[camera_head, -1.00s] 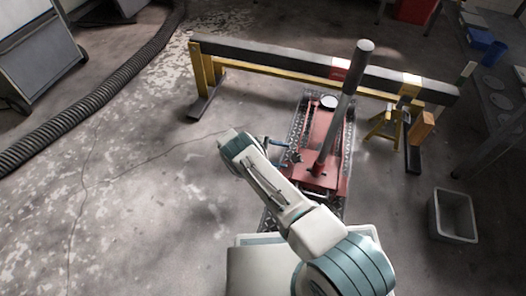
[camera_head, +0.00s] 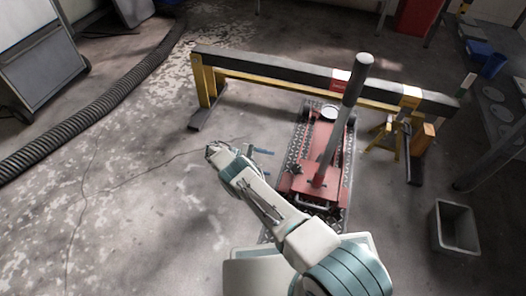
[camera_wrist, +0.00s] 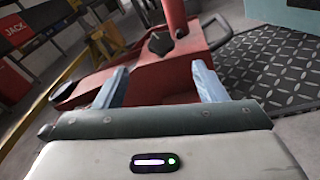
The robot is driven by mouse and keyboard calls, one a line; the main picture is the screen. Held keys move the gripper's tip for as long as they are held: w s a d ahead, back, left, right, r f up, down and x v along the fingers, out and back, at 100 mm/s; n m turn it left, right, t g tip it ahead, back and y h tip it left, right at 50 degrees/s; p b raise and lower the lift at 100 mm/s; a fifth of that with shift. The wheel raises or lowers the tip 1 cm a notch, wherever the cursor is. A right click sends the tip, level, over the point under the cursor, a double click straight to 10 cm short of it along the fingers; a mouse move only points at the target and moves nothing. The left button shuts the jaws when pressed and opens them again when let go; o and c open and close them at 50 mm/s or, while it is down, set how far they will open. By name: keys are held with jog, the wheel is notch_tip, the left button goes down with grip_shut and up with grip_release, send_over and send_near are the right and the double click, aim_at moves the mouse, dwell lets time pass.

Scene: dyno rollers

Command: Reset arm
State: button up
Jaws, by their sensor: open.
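My gripper (camera_head: 262,165) shows in the head view just left of the red floor jack, with its blue fingers pointing right towards it. In the wrist view my gripper (camera_wrist: 158,88) has its two blue fingers spread apart, with nothing held between them. The red floor jack (camera_head: 300,180) stands on a dark diamond-plate base, its long grey handle leaning up and to the right. The jack (camera_wrist: 180,75) also fills the middle of the wrist view, beyond the fingers. Whether the fingers touch it cannot be told.
A long black and yellow beam (camera_head: 275,66) on legs stands behind the jack. A yellow jack stand (camera_head: 385,138) is at the right, and a grey bin (camera_head: 455,228) stands further right. A black ribbed hose (camera_head: 95,100) lies at the left.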

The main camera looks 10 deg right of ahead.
jog(key=d+r+m+y+p, duration=0.25)
jog(key=r+p, duration=0.45)
jog(key=r, duration=1)
jog(key=d+r+m+y+p, duration=0.15)
jog(key=r+y+p, duration=0.4)
jog(key=r, duration=1.05)
jog(key=d+r+m+y+p, duration=0.25)
jog(key=r+p, duration=0.55)
jog(key=r, duration=0.9)
jog(key=s+d+r+m+t+y+p, duration=0.1)
jog(key=s+r+t+y+p, duration=0.1)
jog(key=s+r+p, duration=0.65)
jog(key=s+d+r+m+t+y+p, duration=0.1)
jog(key=s+r+y+p, duration=0.2)
jog(key=r, duration=1)
jog(key=s+r+m+t+p, duration=0.1)
jog(key=s+r+t+p, duration=0.1)
jog(key=s+r+p, duration=0.3)
jog(key=s+r+m+t+y+p, duration=0.1)
jog(key=s+r+p, duration=0.4)
jog(key=s, duration=0.7)
notch_tip(320, 180, up, 2)
jog(key=shift+s+a+r+t, duration=0.25)
jog(key=shift+a+t, duration=0.1)
jog(key=shift+t, duration=0.35)
jog(key=shift+f+m, duration=0.1)
jog(key=shift+m, duration=0.15)
